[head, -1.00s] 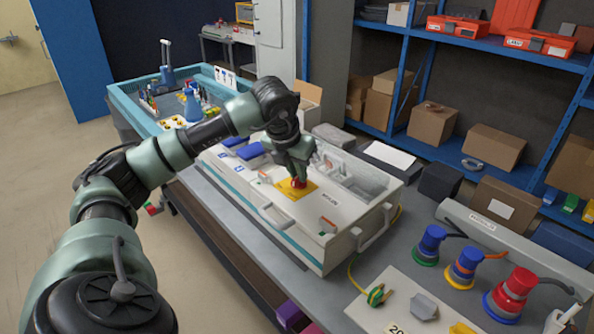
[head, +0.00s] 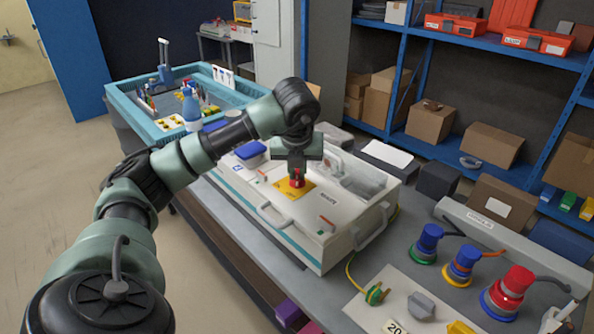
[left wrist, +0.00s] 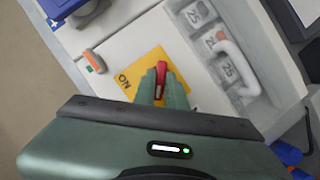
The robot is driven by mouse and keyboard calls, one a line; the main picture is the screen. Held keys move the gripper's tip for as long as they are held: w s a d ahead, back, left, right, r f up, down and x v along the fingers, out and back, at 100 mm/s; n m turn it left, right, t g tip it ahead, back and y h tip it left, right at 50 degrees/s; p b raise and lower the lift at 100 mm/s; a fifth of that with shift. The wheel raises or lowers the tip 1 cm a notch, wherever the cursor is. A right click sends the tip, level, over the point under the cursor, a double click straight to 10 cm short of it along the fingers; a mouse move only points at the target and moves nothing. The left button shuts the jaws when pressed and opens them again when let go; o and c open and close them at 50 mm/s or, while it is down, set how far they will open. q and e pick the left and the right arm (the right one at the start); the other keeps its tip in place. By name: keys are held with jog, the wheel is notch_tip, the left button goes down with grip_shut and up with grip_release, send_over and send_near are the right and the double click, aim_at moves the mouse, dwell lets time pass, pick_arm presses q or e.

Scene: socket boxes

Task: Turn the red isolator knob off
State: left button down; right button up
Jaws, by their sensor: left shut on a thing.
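The red isolator knob (head: 297,179) sits on a yellow plate (head: 307,190) on top of the white socket box (head: 262,192). In the left wrist view the knob (left wrist: 161,78) shows as a red bar between my fingers, and the yellow plate (left wrist: 127,78) bears the word "ON". My left gripper (head: 297,174) is over the knob, pointing down, and is shut on it. Its fingers (left wrist: 161,88) hide the knob's sides and part of the plate. My right gripper is not in view.
Blue socket covers (head: 250,150) and a clear-lidded section (head: 360,178) lie on the box around the knob. A teal tray (head: 118,92) with small parts stands behind left. Red, yellow and blue connectors (head: 508,292) stand on the bench at right.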

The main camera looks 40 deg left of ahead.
pick_arm(q)
jog(key=c, duration=1.5)
grip_release()
jog(key=shift+o, duration=0.2)
jog(key=v, duration=0.7)
jog(key=shift+r, duration=0.35)
jog(key=shift+s, duration=0.15)
